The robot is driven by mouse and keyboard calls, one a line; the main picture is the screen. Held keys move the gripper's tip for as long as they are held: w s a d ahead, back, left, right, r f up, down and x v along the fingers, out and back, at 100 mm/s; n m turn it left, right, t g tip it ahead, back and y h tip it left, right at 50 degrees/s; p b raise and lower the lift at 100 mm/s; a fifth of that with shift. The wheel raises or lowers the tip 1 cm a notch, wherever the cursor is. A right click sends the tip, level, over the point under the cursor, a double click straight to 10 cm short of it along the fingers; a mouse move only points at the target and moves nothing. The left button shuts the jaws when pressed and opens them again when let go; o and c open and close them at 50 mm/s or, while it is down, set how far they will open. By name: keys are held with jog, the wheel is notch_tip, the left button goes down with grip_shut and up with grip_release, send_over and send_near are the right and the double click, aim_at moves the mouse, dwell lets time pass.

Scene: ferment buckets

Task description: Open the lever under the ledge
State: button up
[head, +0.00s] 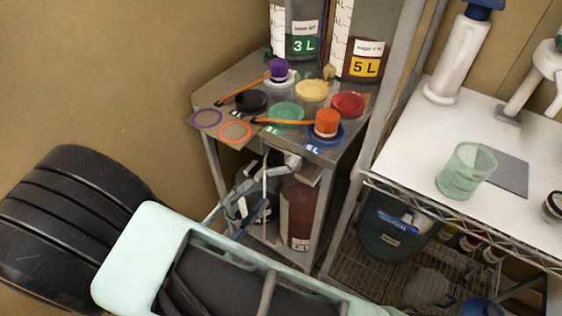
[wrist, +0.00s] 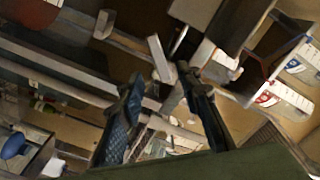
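A pale lever-like bar (wrist: 158,58) shows in the wrist view, just beyond and between the fingertips. I cannot tell whether it touches a finger. My gripper (wrist: 161,78) is open, with its two dark fingers apart and nothing clearly held between them. In the head view my gripper (head: 240,206) is under the ledge (head: 262,142) of a small metal stand, at its open left front. A pale fitting (head: 290,160) sits just below the ledge, up and right of the gripper. My arm hides part of the lower stand.
Coloured lids, such as a red one (head: 348,104), and brushes lie on the stand top before large bottles (head: 365,40). A reddish-brown bottle (head: 299,215) stands inside, right of my gripper. A wire rack with a white top (head: 420,140) and green beaker (head: 465,170) is at right.

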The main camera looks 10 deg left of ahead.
aim_at(274, 173)
jog(key=shift+n+y, duration=0.4)
jog(key=shift+n, duration=0.1)
jog(key=x, duration=0.3)
jog(key=b+x, duration=0.1)
jog(key=x, duration=0.6)
jog(key=shift+w+a+f, duration=0.1)
jog(key=shift+w+f, duration=0.05)
jog(key=shift+f, duration=0.25)
grip_shut()
